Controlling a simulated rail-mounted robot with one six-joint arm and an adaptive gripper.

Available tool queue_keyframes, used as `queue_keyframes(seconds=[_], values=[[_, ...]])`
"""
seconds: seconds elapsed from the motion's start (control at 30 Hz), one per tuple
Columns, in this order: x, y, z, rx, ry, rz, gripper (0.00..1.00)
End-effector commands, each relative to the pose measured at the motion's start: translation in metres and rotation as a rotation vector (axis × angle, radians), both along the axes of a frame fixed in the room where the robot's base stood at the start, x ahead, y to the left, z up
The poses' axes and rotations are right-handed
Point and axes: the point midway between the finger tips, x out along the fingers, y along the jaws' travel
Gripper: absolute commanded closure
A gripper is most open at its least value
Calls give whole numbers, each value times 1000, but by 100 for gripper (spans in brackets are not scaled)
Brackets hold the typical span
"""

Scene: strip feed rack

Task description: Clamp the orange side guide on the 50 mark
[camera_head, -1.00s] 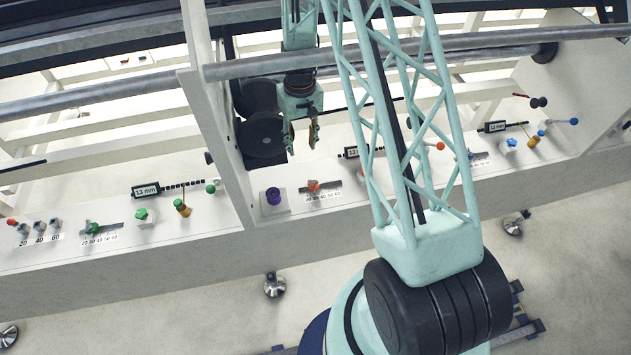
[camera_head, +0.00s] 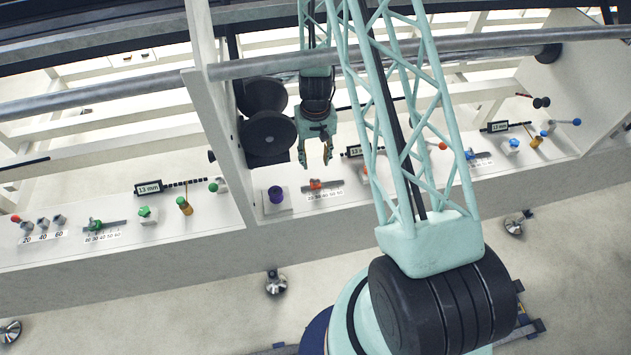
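The orange side guide (camera_head: 315,184) sits on a dark slotted rail on the white ledge, near the low-number end of its scale. The scale strip (camera_head: 325,196) below it has small numbers that seem to run from 20 to 60; the 50 lies right of the guide. My gripper (camera_head: 315,163) hangs just above and behind the orange guide, pointing down. Its two fingers are apart with nothing visible between them. It does not appear to touch the guide.
A 13 mm display (camera_head: 360,151) is to the right, partly behind my arm. A green side guide (camera_head: 95,224) sits in the left bay. A grey bar (camera_head: 280,64) crosses above, and a white upright panel (camera_head: 215,110) divides the bays.

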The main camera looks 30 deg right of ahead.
Motion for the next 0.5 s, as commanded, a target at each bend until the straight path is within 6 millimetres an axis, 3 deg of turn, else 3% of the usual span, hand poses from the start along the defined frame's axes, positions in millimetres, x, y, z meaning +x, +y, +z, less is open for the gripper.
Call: queue_keyframes(seconds=[0.5], values=[[0, 0, -15, 0, 0, 0, 64]])
